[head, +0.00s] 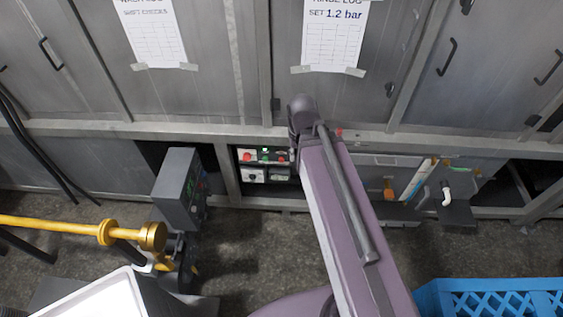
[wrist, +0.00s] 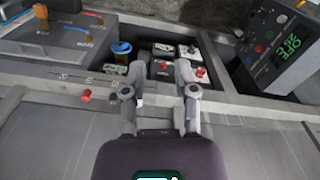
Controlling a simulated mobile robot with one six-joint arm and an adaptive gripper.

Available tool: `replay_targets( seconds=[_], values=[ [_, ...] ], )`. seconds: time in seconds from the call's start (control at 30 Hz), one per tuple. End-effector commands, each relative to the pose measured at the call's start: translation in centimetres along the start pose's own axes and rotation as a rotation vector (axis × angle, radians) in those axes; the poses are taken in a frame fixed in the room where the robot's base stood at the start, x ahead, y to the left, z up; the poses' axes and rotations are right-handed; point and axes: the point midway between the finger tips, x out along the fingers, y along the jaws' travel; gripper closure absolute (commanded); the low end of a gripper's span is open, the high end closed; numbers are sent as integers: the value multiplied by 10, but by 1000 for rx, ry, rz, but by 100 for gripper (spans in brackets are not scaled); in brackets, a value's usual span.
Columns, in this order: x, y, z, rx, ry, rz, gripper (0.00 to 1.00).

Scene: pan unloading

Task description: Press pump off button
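A small control panel (head: 264,176) with red and green buttons sits in a recess under the cabinet doors. In the wrist view the panel appears between and beyond the fingers, with a red button (wrist: 200,72) near the right fingertip. The labels are too small to read, so I cannot tell which button is pump off. My gripper (wrist: 160,68) has its two fingers apart with nothing between them. In the head view my arm hides the gripper and the panel's right side.
A grey box with a green display (head: 180,188) stands left of the panel. A red knob (wrist: 86,95) sits on the frame beside the recess. A yellow bar (head: 60,226) and a blue crate (head: 490,285) flank my arm. Coloured pipe fittings (head: 420,180) lie to the right.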

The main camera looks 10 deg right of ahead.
Motion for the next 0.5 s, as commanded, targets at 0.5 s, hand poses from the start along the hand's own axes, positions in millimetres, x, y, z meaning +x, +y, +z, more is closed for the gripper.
replay_targets(
  seconds=[0.5],
  values=[
    [0,0,0,0,0,0,100]
  ],
)
